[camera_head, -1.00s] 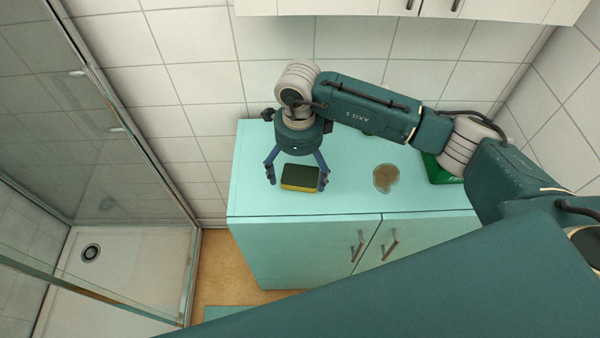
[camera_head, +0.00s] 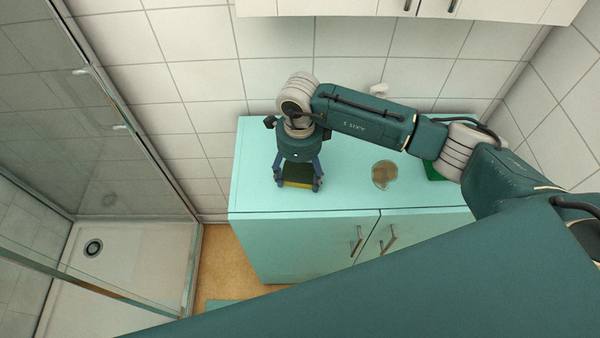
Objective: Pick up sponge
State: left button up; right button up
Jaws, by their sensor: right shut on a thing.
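The sponge (camera_head: 297,174) has a dark green top and a yellow lower layer. It is at the left part of the turquoise counter (camera_head: 250,199), near the front edge. My right gripper (camera_head: 298,182) points down over it, with one finger against each side, shut on the sponge. The fingers hide the sponge's left and right ends. I cannot tell whether the sponge touches the counter. My left gripper is not in view.
A green object (camera_head: 433,172) is partly hidden behind my right arm. White wall cabinets (camera_head: 480,8) hang above, and a glass shower screen (camera_head: 90,120) stands at left.

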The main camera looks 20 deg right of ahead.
aim_at(299, 175)
jog(key=shift+r, duration=0.3)
notch_tip(299, 175, up, 19)
jog(key=b, duration=0.5)
jog(key=shift+r, duration=0.2)
